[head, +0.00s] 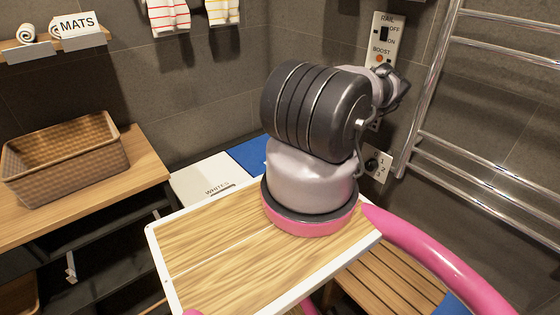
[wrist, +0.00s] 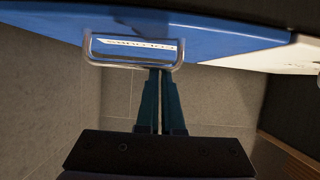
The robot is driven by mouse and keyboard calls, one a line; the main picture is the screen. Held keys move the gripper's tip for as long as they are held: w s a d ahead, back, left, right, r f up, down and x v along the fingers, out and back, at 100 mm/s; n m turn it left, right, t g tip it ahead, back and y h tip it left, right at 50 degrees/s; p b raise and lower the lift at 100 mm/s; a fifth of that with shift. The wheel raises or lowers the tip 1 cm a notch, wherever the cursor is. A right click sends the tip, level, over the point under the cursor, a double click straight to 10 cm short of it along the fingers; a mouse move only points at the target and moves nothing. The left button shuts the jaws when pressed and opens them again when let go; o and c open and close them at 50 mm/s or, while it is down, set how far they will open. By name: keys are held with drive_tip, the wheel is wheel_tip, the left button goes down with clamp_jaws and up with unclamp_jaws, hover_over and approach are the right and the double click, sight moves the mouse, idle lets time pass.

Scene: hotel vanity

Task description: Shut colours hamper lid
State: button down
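The colours hamper lid is blue and fills the top of the wrist view (wrist: 220,30). It carries a metal loop handle (wrist: 88,45) and a label that reads upside down. In the head view a blue patch of the lid (head: 243,150) shows beside the white lid, mostly hidden behind my arm. I cannot tell how far the lid stands open. My gripper (wrist: 160,72) has its two teal fingers together, tips at the handle's lower bar. I cannot tell whether they touch it. My arm hides the gripper in the head view.
The white WHITES lid (head: 204,181) adjoins the blue one. A wicker basket (head: 65,160) sits on the wooden counter at left. A chrome towel rail (head: 425,100) and switch panel (head: 384,45) are at right. A slatted wooden bench (head: 390,283) is at lower right.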

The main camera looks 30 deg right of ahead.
drive_tip(key=shift+s+a+f+g, duration=0.15)
drive_tip(key=shift+s+f+g, duration=0.25)
drive_tip(key=shift+s+f, duration=0.7)
wheel_tip(320, 180, up, 12)
drive_tip(key=w, duration=0.2)
drive_tip(key=shift+t, duration=0.3)
drive_tip(key=shift+w+r, duration=0.1)
